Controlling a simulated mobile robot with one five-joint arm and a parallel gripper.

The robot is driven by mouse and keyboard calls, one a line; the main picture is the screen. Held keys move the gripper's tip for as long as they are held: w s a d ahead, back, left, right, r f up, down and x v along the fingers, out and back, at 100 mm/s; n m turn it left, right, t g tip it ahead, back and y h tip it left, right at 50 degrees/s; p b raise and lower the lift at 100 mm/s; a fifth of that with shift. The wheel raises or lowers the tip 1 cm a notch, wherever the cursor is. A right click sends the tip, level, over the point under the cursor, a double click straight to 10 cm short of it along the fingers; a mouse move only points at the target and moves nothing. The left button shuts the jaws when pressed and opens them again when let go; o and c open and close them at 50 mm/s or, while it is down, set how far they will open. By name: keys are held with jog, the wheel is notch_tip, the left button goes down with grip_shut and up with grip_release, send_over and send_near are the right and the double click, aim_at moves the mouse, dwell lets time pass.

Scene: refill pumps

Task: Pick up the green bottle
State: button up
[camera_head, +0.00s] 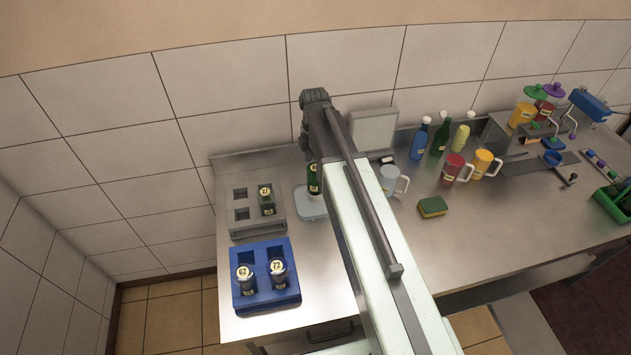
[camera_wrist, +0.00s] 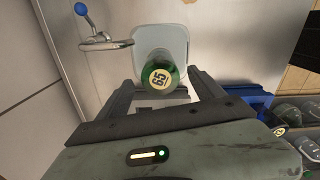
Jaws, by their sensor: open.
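A green bottle with a round cream cap marked 65 (camera_wrist: 160,77) stands on a pale tray-like pad (camera_wrist: 172,42) in the wrist view. In the head view the green bottle (camera_head: 313,182) is partly hidden by my arm, on the same pad (camera_head: 311,207). My gripper (camera_wrist: 162,88) is open, with a finger on each side of the bottle in the picture. I cannot tell whether the fingers touch it. Another dark green bottle (camera_head: 440,138) with a pale cap stands farther back on the counter, right of my arm.
A blue crate (camera_head: 240,299) holds two capped bottles. Behind it is a grey rack (camera_head: 236,231) with one bottle. A blue-knobbed lever (camera_wrist: 82,9) is near the pad.

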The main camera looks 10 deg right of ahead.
aim_at(315, 180)
notch_tip(315, 180, down, 8)
jog(key=b, duration=0.7)
jog(key=shift+d, duration=0.1)
jog(key=shift+r, duration=0.25)
grip_shut()
notch_tip(315, 180, up, 16)
jog(key=p, duration=1.6)
